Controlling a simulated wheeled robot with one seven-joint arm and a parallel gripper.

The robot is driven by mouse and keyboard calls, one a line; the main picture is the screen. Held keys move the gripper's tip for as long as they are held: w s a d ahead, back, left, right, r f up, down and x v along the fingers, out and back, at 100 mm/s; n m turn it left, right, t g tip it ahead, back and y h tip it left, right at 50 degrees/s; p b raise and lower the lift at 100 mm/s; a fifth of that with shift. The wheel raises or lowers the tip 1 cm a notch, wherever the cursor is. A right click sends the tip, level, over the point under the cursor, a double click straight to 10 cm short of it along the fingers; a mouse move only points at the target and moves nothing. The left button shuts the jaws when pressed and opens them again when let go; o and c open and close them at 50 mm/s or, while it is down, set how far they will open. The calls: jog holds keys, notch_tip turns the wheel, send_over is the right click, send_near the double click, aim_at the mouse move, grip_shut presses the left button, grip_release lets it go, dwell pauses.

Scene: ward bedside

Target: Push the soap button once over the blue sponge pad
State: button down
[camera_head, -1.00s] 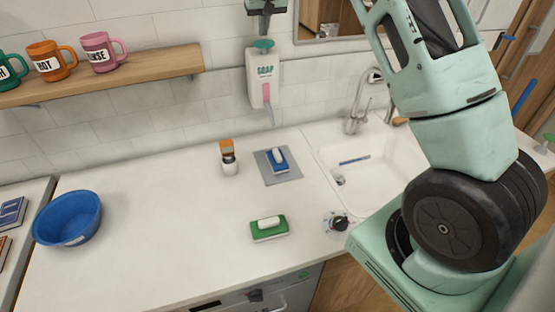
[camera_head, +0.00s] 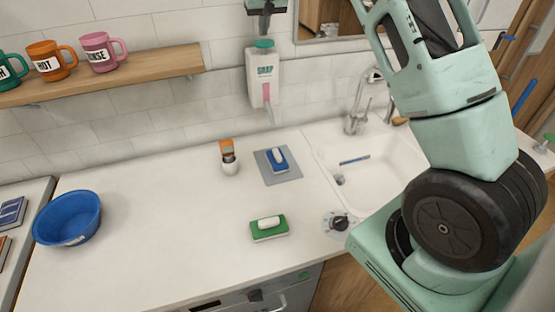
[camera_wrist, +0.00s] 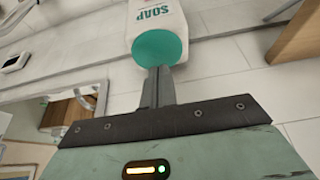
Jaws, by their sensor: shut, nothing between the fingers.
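The white soap dispenser (camera_head: 262,80) hangs on the tiled wall, with a green button (camera_head: 264,44) on top and a pink window. My gripper (camera_head: 265,34) is shut and empty, pointing down just over the button. In the wrist view, my gripper's fingertips (camera_wrist: 158,72) overlap the edge of the round green button (camera_wrist: 160,47); they look to be at or touching it, but exact contact is hard to tell. The blue sponge pad (camera_head: 279,166), with a white top, lies on a grey mat (camera_head: 291,176) on the counter below the dispenser's spout.
The sink (camera_head: 375,170) and tap (camera_head: 355,115) are at right. A shelf (camera_head: 120,75) with mugs is on the left wall.

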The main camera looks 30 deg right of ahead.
aim_at(264, 41)
jog(key=shift+f, duration=0.15)
jog(key=shift+f+b, duration=1)
jog(key=shift+f, duration=0.45)
jog(key=shift+r, duration=0.15)
jog(key=shift+r+p, duration=1.2)
jog(key=shift+r, duration=0.2)
notch_tip(264, 41, up, 6)
jog(key=p, duration=0.4)
jog(key=shift+p, duration=0.4)
